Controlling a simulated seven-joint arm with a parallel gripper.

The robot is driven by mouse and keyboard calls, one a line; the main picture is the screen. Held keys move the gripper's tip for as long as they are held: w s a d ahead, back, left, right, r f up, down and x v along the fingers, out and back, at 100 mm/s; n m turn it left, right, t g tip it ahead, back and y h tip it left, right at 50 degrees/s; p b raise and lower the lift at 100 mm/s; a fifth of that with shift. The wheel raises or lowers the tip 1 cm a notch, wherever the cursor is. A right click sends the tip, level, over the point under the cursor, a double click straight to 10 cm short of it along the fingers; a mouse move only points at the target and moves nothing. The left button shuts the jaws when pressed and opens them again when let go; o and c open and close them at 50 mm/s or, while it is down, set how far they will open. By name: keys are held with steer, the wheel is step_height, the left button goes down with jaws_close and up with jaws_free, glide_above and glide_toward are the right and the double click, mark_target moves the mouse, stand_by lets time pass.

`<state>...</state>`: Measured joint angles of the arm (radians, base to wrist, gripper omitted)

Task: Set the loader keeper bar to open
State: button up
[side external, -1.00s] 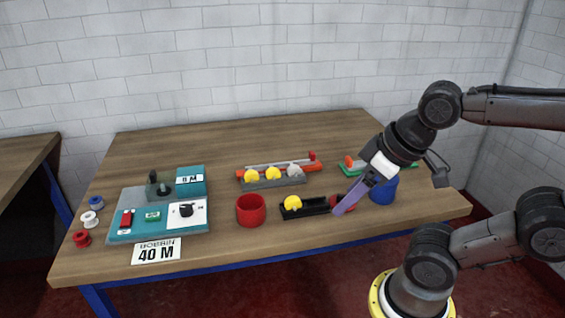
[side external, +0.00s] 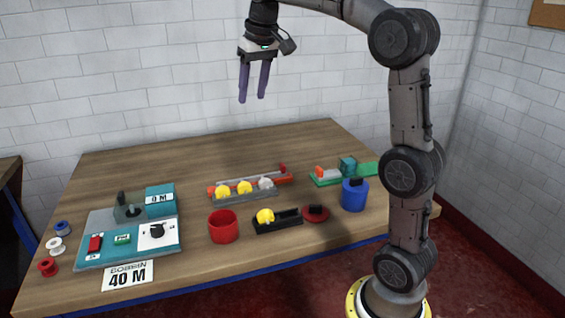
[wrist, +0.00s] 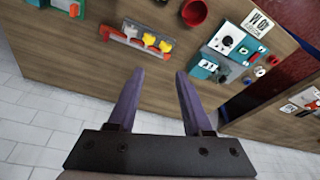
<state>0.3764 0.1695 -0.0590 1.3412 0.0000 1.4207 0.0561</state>
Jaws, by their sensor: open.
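The rack and rail also show in the wrist view (wrist: 112,36), beyond my fingers. My gripper (side external: 252,99) is open and empty, fingers pointing down, high above the back of the table and well clear of the rack. It also shows in the wrist view (wrist: 156,80).
A red cup (side external: 223,227), a black tray (side external: 278,222) with a yellow piece, a red knobbed disc (side external: 316,214) and a blue container (side external: 354,196) stand in front. A green fixture (side external: 327,180) is right; a teal control panel (side external: 128,240) is left. The table's back is clear.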

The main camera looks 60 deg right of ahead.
steer(key=w+d+f+m+g, duration=0.1)
steer(key=w+d+f, duration=0.15)
steer(key=d, duration=0.35)
steer(key=w+d+f+m, duration=0.1)
steer(key=w+d+f, duration=0.1)
steer(key=d+f, duration=0.3)
steer(key=m+g+y, duration=0.1)
steer(key=m+g, duration=0.1)
glide_above(282, 164)
step_height(282, 164, down, 10)
steer(key=f, duration=0.1)
step_height(282, 164, down, 13)
steer(key=shift+s+r, duration=0.1)
steer(key=shift+s, duration=0.05)
jaws_close()
steer(key=shift+r, duration=0.1)
